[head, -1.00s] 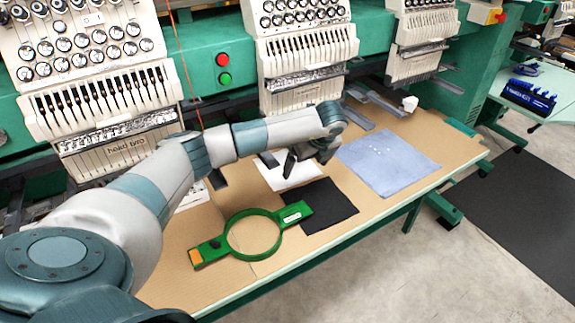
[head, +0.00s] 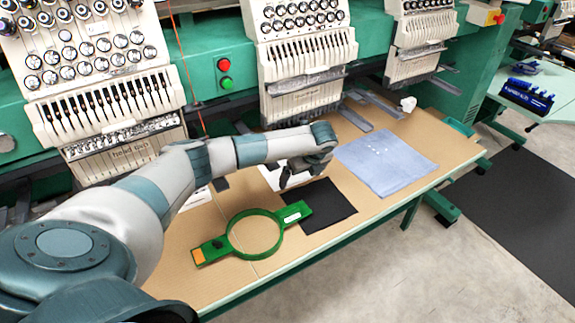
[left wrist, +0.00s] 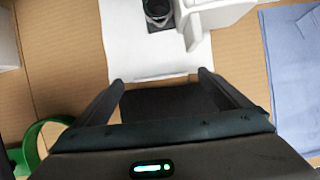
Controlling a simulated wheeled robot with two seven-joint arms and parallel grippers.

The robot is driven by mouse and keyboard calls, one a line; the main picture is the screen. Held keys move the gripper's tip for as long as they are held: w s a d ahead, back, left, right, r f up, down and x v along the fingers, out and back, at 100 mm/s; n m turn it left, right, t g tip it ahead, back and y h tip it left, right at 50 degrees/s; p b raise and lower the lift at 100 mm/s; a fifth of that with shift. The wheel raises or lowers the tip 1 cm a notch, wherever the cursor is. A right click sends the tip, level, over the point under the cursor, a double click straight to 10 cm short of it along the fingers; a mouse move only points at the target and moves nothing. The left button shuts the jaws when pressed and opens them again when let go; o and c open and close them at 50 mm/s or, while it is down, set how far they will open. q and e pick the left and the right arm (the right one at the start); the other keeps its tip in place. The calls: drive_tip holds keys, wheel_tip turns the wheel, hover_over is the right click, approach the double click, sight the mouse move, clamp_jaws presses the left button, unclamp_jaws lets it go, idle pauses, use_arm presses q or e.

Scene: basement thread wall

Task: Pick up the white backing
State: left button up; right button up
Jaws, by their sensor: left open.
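The white backing (left wrist: 150,55) is a flat white sheet on the brown table. In the head view the backing (head: 269,178) is mostly hidden behind my left arm and gripper. My left gripper (head: 287,182) is over its near edge, beside the black sheet. In the left wrist view my left gripper (left wrist: 162,80) is open and empty, its two fingertips at either side of the backing's near edge. I cannot tell the height of the fingers above the table. My right gripper is not in view.
A black sheet (head: 322,207) lies just in front of the backing, and a green hoop (head: 231,242) lies to its left. A folded blue cloth (head: 386,162) lies to the right. Embroidery heads (head: 299,62) overhang the back; a machine arm (left wrist: 205,18) reaches over the backing's far part.

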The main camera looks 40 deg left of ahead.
use_arm(q)
drive_tip(key=shift+w+a+f, duration=0.1)
drive_tip(key=shift+f, duration=0.4)
drive_tip(key=c, duration=1.1)
drive_tip(key=shift+r, duration=0.1)
